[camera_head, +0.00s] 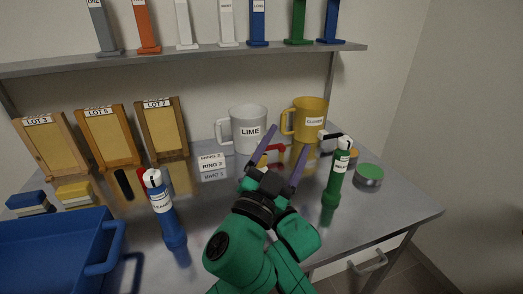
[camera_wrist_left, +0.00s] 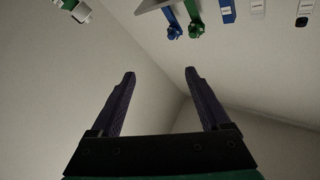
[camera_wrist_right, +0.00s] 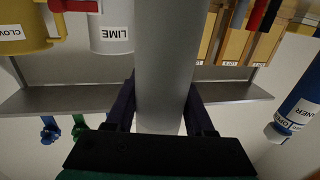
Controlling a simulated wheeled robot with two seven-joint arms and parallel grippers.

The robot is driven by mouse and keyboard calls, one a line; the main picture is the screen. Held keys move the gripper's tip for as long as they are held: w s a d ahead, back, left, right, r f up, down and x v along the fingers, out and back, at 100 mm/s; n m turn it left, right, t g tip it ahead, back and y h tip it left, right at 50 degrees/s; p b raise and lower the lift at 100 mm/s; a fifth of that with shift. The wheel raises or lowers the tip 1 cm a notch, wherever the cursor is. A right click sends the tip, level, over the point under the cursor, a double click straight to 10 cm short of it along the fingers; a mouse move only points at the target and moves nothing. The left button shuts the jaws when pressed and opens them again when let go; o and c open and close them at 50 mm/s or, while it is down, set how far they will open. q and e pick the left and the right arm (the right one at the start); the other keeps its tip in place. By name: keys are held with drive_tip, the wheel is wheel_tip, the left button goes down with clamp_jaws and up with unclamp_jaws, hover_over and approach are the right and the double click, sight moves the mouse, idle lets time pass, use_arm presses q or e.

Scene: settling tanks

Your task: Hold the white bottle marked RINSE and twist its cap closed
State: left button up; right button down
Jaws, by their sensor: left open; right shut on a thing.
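A plain pale grey-white cylinder (camera_wrist_right: 165,65), likely the white bottle's body, stands between the fingers of my right gripper (camera_wrist_right: 163,110) in the right wrist view. The gripper is shut on it. No RINSE mark shows, and its cap cannot be made out. In the head view I cannot make out the white bottle or the right gripper. My left gripper (camera_head: 281,160) is open above the table, in front of the white mug and left of the green bottle. In the left wrist view its fingers (camera_wrist_left: 158,85) are spread with nothing between them.
A green bottle (camera_head: 335,180) stands right of my left gripper, and a blue bottle (camera_head: 166,212) stands left. Behind are the LIME mug (camera_head: 248,130) and a yellow mug (camera_head: 308,115). A green-topped tin (camera_head: 369,175) is at right, a blue crate (camera_head: 107,262) at left.

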use_arm(q)
drive_tip(key=s+a+f+n+g+y, duration=0.1)
drive_tip(key=a+f+n+g+y, duration=0.1)
drive_tip(key=a+f+n+y, duration=0.6)
drive_tip(key=w+d+h, duration=0.2)
drive_tip(key=w+d, duration=0.1)
drive_tip(key=w, duration=0.8)
drive_tip(key=shift+w+d+r+n, duration=0.2)
drive_tip(key=shift+w+n, duration=0.05)
drive_tip(key=shift+n, duration=0.15)
drive_tip(key=shift+c, duration=0.3)
clamp_jaws()
drive_tip(key=shift+m+h, duration=0.3)
drive_tip(key=shift+h, duration=0.2)
drive_tip(key=shift+s+d+m+g+h, duration=0.25)
drive_tip(key=shift+d+m+g+h, duration=0.1)
drive_tip(key=shift+m+g+h, duration=1.2)
drive_tip(key=shift+s+d+m+g+h, duration=0.3)
drive_tip(key=shift+m+g+h, duration=0.9)
drive_tip(key=shift+h, duration=0.65)
drive_tip(key=shift+s+d+m+g+h, duration=0.2)
drive_tip(key=shift+d+m+g+h, duration=0.2)
drive_tip(key=shift+m+g+h, duration=1.15)
